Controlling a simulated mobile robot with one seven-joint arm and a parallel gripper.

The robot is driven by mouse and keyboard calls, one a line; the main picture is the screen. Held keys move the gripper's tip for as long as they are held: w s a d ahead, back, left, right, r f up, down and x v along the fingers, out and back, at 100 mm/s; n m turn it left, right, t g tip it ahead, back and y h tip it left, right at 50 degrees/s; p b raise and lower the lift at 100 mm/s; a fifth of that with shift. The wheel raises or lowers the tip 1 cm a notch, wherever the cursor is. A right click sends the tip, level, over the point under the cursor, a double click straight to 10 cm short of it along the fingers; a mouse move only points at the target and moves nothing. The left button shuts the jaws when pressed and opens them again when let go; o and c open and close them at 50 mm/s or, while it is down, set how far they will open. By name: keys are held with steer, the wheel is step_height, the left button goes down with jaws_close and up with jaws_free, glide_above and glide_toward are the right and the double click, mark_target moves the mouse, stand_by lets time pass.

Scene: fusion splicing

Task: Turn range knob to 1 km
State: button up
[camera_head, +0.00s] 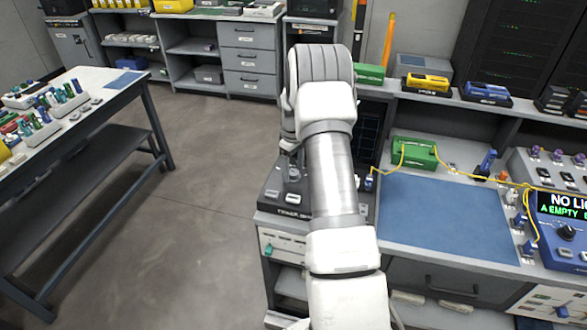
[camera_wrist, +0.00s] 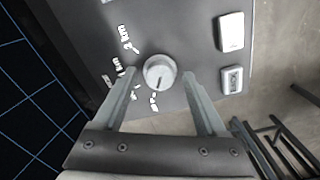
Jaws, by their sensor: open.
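The range knob (camera_wrist: 160,72) is a round light-grey dial on a dark grey panel, in the middle of the wrist view. Its dark pointer line runs toward the bottom of the picture, near the lowest white mark. White range labels (camera_wrist: 117,66) curve along its left side; they are tilted and hard to read. My gripper (camera_wrist: 159,76) is open, with one finger on the left of the knob and one on the right. Gaps seem to show on both sides.
A white rocker-like part (camera_wrist: 231,32) and a grey button (camera_wrist: 232,79) sit right of the knob. A blue mat (camera_head: 450,215), a green box (camera_head: 414,152) with yellow fibre and a blue device (camera_head: 562,225) reading "NO LI…" lie to the right.

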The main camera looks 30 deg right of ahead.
jaws_close()
steer(key=shift+m, duration=0.3)
steer(key=m+b, duration=0.1)
steer(key=m, duration=0.2)
steer(key=shift+m, duration=0.3)
steer(key=m, duration=0.3)
steer(key=shift+m+b, duration=0.3)
steer(key=m, duration=0.4)
steer(key=shift+r+m, duration=0.1)
steer(key=shift+m, duration=1.8)
